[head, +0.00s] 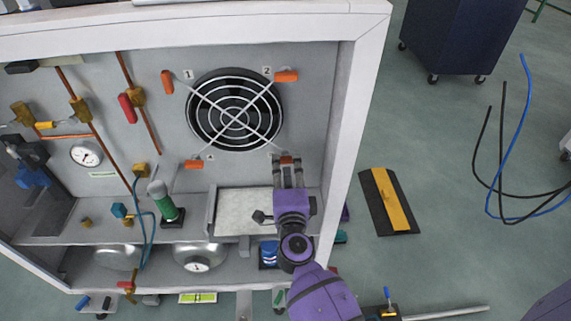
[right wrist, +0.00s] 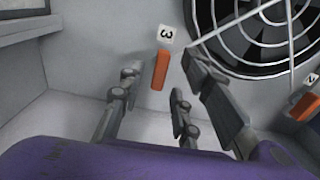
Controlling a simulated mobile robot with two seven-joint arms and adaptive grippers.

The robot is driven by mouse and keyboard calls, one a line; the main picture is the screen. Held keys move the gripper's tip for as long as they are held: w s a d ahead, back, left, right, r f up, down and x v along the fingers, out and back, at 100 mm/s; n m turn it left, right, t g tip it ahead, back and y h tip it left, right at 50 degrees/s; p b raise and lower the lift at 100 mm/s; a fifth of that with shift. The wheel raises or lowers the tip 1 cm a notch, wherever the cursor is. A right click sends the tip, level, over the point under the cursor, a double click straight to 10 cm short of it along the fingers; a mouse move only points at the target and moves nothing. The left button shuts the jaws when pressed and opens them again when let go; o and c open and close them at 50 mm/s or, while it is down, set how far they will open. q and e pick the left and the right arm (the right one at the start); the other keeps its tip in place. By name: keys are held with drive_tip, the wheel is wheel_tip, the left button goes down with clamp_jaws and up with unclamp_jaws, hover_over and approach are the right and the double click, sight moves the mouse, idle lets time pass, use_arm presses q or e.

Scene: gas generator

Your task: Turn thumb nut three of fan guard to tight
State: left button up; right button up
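The fan guard (head: 235,122) is a round wire grille with crossed bars over a dark fan on the panel. Orange thumb nuts sit at its corners: nut one (head: 167,81) stands upright, while nut two (head: 286,76) and nut four (head: 194,164) lie sideways. Thumb nut three (right wrist: 161,70) is an orange bar beside a white tag marked 3 (right wrist: 166,35). My right gripper (head: 287,161) is open in front of it. In the right wrist view the nut appears between the spread fingertips (right wrist: 163,70); contact cannot be told. In the head view the gripper partly hides nut three.
A white side wall (head: 352,130) of the cabinet stands right of my right arm. A pale plate (head: 242,212) lies on the shelf below the fan. Pipes with valves run along the left panel.

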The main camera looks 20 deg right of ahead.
drive_tip(key=shift+x, duration=0.85)
drive_tip(key=shift+w, duration=0.1)
clamp_jaws()
use_arm(q)
drive_tip(key=shift+w+d, duration=0.15)
drive_tip(key=shift+w, duration=0.15)
drive_tip(key=shift+s, duration=0.15)
